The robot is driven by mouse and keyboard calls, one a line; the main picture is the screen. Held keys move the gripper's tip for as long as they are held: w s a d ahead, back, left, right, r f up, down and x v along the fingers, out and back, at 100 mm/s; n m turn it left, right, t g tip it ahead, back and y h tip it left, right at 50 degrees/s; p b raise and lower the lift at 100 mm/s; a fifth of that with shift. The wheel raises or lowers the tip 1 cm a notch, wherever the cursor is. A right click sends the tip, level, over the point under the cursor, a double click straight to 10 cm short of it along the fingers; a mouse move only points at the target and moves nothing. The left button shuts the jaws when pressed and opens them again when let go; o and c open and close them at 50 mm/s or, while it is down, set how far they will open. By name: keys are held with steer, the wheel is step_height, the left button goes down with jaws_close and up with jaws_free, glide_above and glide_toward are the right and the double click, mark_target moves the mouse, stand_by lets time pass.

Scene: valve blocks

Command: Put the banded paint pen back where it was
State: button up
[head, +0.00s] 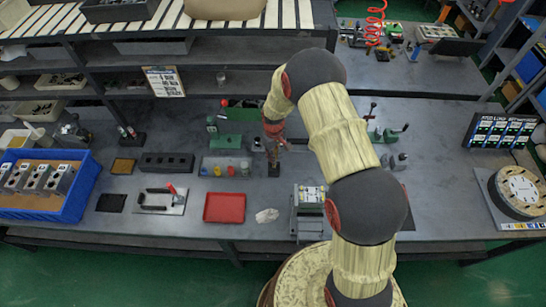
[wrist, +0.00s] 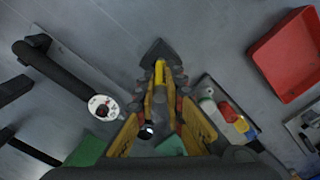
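My gripper (head: 273,150) is pointed down over the middle of the bench, just right of a small grey tray of paint containers. In the wrist view its two fingers (wrist: 164,88) come close together at the tips. A narrow yellow piece (wrist: 160,72) shows between the tips; I cannot tell whether it is the banded paint pen or part of a finger. A small dark piece with a white end (wrist: 147,130) shows between the fingers nearer the camera. I cannot make out the pen's bands. The tray (head: 208,172) holds several small coloured containers, which also show in the wrist view (wrist: 226,112).
A red tray (head: 224,208) and a crumpled whitish cloth (head: 267,215) lie nearer the front edge. A dark block with holes (head: 167,162) and a blue crate (head: 82,200) stand left. A green-based device (head: 226,141) stands behind the paint tray.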

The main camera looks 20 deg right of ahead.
steer(key=o, duration=0.4)
steer(key=shift+s, duration=0.1)
steer(key=shift+o, duration=0.2)
step_height(320, 180, up, 12)
steer(key=shift+f+b, duration=0.1)
steer(key=shift+b, duration=0.25)
steer(key=s+r+m+t, duration=0.1)
steer(key=s+r, duration=0.3)
steer(key=r, duration=0.7)
steer(key=s+r+m+t, duration=0.1)
steer(key=s+r, duration=0.4)
steer(key=r, duration=0.6)
steer(key=s+r+m+t, duration=0.1)
steer(key=s+r, duration=0.4)
steer(key=s, duration=0.5)
steer(key=s+r+m+t, duration=0.2)
steer(key=s+r, duration=0.3)
steer(key=s, duration=0.6)
steer(key=shift+r+t, duration=0.3)
steer(key=shift+r, duration=0.05)
